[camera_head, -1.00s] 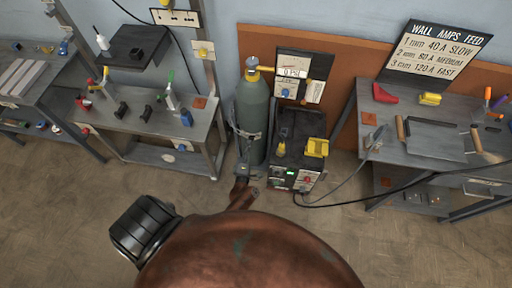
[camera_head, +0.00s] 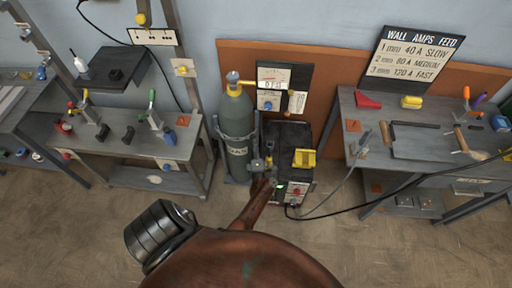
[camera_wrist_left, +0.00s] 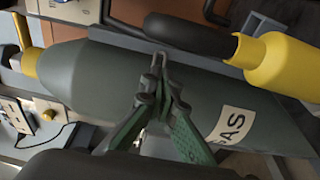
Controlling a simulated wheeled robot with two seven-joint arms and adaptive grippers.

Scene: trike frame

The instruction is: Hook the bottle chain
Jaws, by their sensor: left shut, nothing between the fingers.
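The grey-green gas bottle (camera_head: 237,108) stands upright beside the welding machine. A thin grey band, which may be the chain or its bracket, crosses its front (camera_head: 240,137); I cannot tell whether the chain is hooked. My left gripper (camera_head: 263,166) is at the bottle's lower right front, at the end of my brown arm. In the left wrist view the bottle (camera_wrist_left: 85,75) lies across the picture with its GAS label, and the gripper's fingers (camera_wrist_left: 158,62) are shut and empty in front of it. No chain is clear in that view. My right gripper is not in view.
The welding machine (camera_head: 287,145) with a yellow piece on top (camera_head: 304,158) stands close at the bottle's right. Workbenches stand left (camera_head: 120,150) and right (camera_head: 350,120). A hose and black cable cross the floor at right. The floor in front is clear.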

